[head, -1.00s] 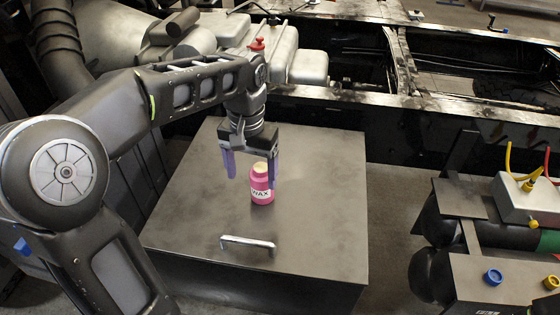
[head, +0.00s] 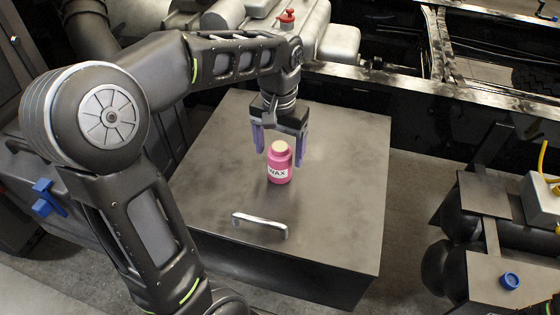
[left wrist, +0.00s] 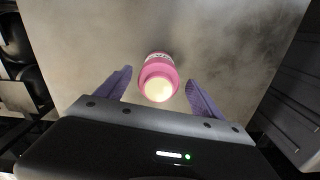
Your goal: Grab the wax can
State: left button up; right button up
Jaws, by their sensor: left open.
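The wax can (head: 279,165) is pink with a cream lid and a white WAX label. It stands upright on top of the dark metal box (head: 340,200). My left gripper (head: 279,146) is open, with its purple fingers pointing down behind and above the can in the head view. In the left wrist view the can (left wrist: 158,78) lies centrally between and just beyond the two fingertips (left wrist: 158,78), with a gap on both sides. The fingers do not appear to touch it. My right gripper is not in view.
A metal handle (head: 260,225) is on the box in front of the can. A dark chassis rail (head: 430,90) runs behind the box. Dark tanks with a blue cap (head: 510,281) stand at the right.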

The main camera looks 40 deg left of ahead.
aim_at(280, 164)
pick_arm(q)
notch_tip(280, 164, down, 5)
jog(key=shift+d+f+p, duration=0.1)
jog(key=shift+p, duration=0.3)
jog(key=shift+c, duration=0.5)
jog(key=c, duration=1.4)
jog(key=shift+c, duration=0.2)
notch_tip(280, 164, up, 10)
jog(key=shift+r, duration=0.1)
dwell(0.4)
